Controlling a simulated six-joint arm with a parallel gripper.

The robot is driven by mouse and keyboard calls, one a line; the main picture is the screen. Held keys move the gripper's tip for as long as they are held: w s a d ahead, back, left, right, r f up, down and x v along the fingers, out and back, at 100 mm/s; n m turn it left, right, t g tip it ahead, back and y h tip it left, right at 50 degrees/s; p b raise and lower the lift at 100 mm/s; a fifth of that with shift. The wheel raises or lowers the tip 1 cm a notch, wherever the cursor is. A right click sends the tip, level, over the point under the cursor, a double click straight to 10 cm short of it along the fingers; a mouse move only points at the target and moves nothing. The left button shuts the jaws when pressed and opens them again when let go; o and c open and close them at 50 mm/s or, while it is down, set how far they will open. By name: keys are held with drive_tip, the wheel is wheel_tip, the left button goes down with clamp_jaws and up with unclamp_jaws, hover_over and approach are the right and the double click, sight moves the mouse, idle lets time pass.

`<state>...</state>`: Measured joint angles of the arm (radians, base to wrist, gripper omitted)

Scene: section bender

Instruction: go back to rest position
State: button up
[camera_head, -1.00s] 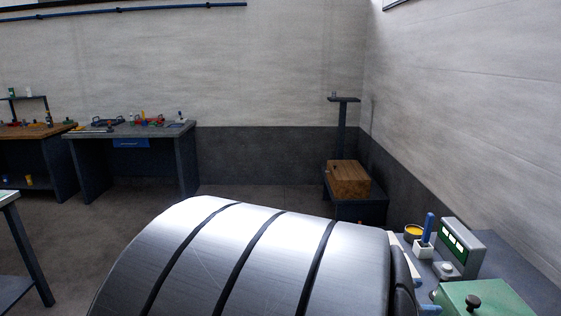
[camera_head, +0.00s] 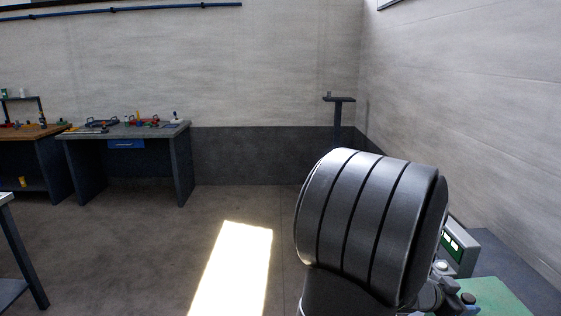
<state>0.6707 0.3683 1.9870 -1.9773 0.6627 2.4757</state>
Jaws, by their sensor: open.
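A large dark, ribbed, rounded link of my own arm fills the lower right of the head view. My gripper's fingers cannot be made out; a small dark mechanism shows low behind the link, but I cannot tell what part it is. Behind the link stands a grey device with a green-lit display (camera_head: 454,243), partly covered. A green surface (camera_head: 497,296) lies at the bottom right, cut by the frame edge.
A grey workbench (camera_head: 126,133) with several tools stands at the back left, beside a wooden-topped bench (camera_head: 25,133). A dark stand (camera_head: 338,112) is in the back corner. A light table edge (camera_head: 6,198) shows at left. The middle floor is clear, with a bright patch (camera_head: 232,268).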

drive_tip(key=shift+x, duration=0.85)
drive_tip(key=d+r+y, duration=0.3)
drive_tip(key=d+r, duration=0.6)
drive_tip(key=r, duration=0.2)
drive_tip(key=shift+m+y, duration=0.3)
drive_tip(key=shift+y, duration=0.1)
drive_tip(key=shift+r, duration=0.2)
idle(1.4)
